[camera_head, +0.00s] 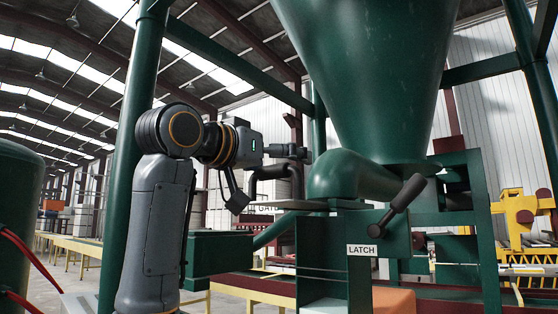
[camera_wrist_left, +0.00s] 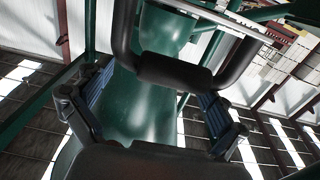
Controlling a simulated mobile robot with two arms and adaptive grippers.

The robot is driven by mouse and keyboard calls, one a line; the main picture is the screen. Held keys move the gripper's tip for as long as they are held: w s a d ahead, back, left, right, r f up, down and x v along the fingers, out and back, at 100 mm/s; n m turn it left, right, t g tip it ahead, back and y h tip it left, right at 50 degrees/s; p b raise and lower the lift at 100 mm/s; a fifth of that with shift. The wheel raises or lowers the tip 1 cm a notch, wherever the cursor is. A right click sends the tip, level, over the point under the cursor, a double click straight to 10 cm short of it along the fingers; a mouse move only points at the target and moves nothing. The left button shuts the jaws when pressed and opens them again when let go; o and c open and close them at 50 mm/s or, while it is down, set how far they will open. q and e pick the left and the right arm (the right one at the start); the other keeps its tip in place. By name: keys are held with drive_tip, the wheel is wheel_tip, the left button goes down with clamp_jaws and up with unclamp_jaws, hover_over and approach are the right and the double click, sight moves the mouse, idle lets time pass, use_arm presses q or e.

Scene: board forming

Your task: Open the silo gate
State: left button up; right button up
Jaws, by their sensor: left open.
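The green silo cone (camera_head: 360,70) hangs over a green frame in the head view. A dark U-shaped handle (camera_head: 268,171) stands by a sign that reads "GATE" (camera_head: 265,209). My left gripper (camera_head: 262,174) is at this handle, open. In the left wrist view the handle's crossbar (camera_wrist_left: 175,72) lies just ahead of and between the spread fingers of my left gripper (camera_wrist_left: 153,100); whether they touch it I cannot tell. A dark latch lever (camera_head: 398,205) sits tilted above the "LATCH" label (camera_head: 362,250). My right gripper is not in view.
A thick green post (camera_head: 130,170) rises close behind my left arm. A green pipe elbow (camera_head: 350,175) is just right of the handle. Yellow machinery (camera_head: 522,215) stands at the far right. A conveyor (camera_head: 75,246) runs behind on the left.

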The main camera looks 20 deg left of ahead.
use_arm(q)
drive_tip(key=shift+w+a+f, duration=0.15)
drive_tip(key=shift+w+f, duration=0.1)
drive_tip(key=shift+f, duration=0.2)
drive_tip(key=shift+s, duration=0.15)
drive_tip(key=shift+s+a, duration=0.15)
drive_tip(key=shift+s, duration=0.15)
drive_tip(key=v, duration=1.1)
drive_tip(key=shift+s+r, duration=0.4)
drive_tip(key=shift+r, duration=0.15)
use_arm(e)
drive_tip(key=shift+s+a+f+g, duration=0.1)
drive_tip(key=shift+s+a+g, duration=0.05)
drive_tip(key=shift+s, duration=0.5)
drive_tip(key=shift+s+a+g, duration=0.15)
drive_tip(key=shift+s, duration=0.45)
use_arm(q)
drive_tip(key=shift+w, duration=0.15)
